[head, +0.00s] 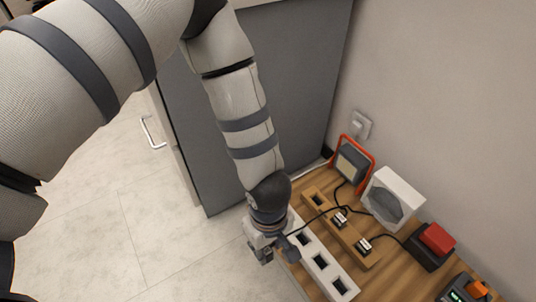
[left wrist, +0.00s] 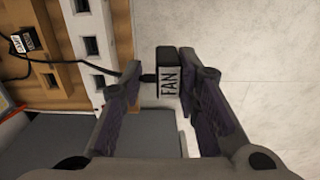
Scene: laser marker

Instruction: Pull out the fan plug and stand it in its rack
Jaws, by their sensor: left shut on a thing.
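The fan plug (left wrist: 168,82) is a dark block with a white label reading FAN. My left gripper (left wrist: 160,72) is shut on it, one finger on each side, with a black cable leaving the plug to the left. The left gripper (head: 265,247) is at the table's left edge in the head view, beside the white socket strip (head: 332,273). In the wrist view the plug is clear of the strip (left wrist: 88,28), with floor behind it. The strip's visible sockets are empty. The wooden rack (head: 350,235) holds two labelled plugs; its far slot is empty. My right gripper is not in view.
Black cables cross the rack. A grey cabinet (head: 290,80) stands beyond the table. Open floor (head: 170,235) lies left.

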